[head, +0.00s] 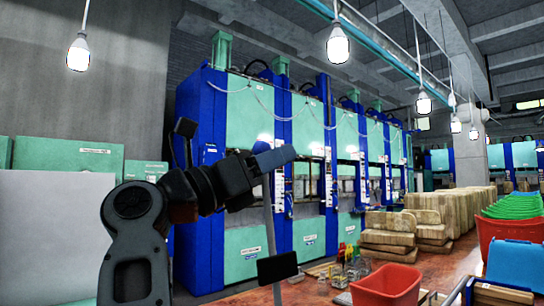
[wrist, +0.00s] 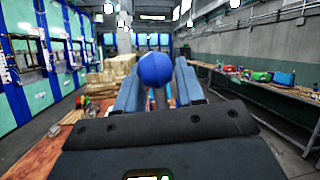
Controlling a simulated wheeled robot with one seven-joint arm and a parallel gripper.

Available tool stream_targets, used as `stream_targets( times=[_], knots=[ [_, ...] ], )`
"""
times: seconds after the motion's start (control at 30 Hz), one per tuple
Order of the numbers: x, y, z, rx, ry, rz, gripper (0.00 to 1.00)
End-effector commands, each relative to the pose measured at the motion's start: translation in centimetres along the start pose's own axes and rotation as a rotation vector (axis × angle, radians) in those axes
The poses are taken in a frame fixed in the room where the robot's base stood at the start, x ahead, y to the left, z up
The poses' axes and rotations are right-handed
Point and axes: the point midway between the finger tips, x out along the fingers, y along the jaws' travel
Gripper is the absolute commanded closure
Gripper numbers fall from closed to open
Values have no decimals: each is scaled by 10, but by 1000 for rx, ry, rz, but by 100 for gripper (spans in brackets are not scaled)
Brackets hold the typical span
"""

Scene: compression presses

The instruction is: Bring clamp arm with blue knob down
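The clamp arm (head: 269,222) is a thin grey rod standing near upright in the head view, with a dark rectangular plate (head: 278,267) at its lower end. Its round blue knob (wrist: 155,70) is plain in the wrist view and partly hidden beside the fingers in the head view. My gripper (head: 283,155) reaches in from the left at the rod's top. In the wrist view my gripper (wrist: 160,88) has its two blue-grey fingers apart, one on each side of the knob and rod. Whether either finger touches the knob cannot be told.
Blue and green presses (head: 250,120) stand in a row behind. A red bin (head: 386,285), small coloured items and stacked blocks (head: 388,230) lie to the right. A long workbench (wrist: 270,95) runs along the right in the wrist view.

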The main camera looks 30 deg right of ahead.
Motion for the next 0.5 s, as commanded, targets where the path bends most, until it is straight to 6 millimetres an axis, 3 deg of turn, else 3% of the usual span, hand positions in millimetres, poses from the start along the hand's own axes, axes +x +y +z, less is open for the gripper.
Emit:
stream_targets(
  times=[0.2, 0.5],
  knots=[
    [0, 0, 0, 0, 0, 0, 63],
    [0, 0, 0, 0, 0, 0, 92]
  ],
)
